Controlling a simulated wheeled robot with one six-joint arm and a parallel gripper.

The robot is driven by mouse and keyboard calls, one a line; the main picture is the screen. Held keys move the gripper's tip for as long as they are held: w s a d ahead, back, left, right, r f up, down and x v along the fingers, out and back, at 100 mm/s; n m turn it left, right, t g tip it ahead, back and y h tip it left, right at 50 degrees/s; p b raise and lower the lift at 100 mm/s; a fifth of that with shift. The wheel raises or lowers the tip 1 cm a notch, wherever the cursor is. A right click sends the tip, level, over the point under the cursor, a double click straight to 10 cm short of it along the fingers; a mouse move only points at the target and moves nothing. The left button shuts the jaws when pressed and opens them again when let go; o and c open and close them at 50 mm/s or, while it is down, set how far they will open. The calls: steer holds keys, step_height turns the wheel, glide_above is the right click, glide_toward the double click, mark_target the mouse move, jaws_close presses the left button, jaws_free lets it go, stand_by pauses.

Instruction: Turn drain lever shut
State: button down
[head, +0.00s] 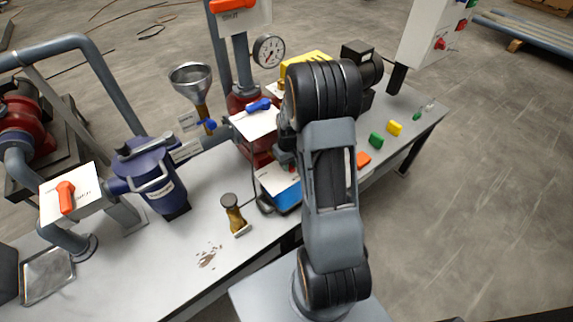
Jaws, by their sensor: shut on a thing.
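No lever that I can read as the drain lever shows; the labels are too small to make out. A blue lever (259,105) lies over a white plate (257,122) just left of my arm. A small blue valve handle (208,124) sits below the funnel. An orange lever (66,197) is on a white plate at the left, and another orange lever (232,5) is at the top edge. My arm stands in the middle and reaches away from me. Its own links hide my gripper's fingers and whatever is at them.
The grey bench (180,245) carries a blue filter housing (156,180), a metal funnel (192,83), a brush (233,213) and a blue box (279,186). A pressure gauge (268,50) stands behind. Small coloured blocks lie right of my arm.

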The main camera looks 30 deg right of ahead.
steer(key=shift+d+n, duration=0.2)
steer(key=shift+n, duration=0.4)
steer(key=c, duration=1)
jaws_free()
steer(key=shift+o, duration=0.2)
steer(key=shift+r, duration=0.1)
step_height(320, 180, up, 14)
steer(key=shift+p, duration=0.3)
steer(key=s+a+r+t+p, duration=0.1)
steer(key=s+a+r, duration=0.4)
steer(key=s+a, duration=0.2)
steer(key=s+a+r+m+t+p, duration=0.1)
steer(key=s+a+r+t+p, duration=0.1)
steer(key=s+a+r, duration=0.2)
steer(key=s+a, duration=0.3)
steer(key=shift+r+m+t+p, duration=0.3)
steer(key=shift+r, duration=0.1)
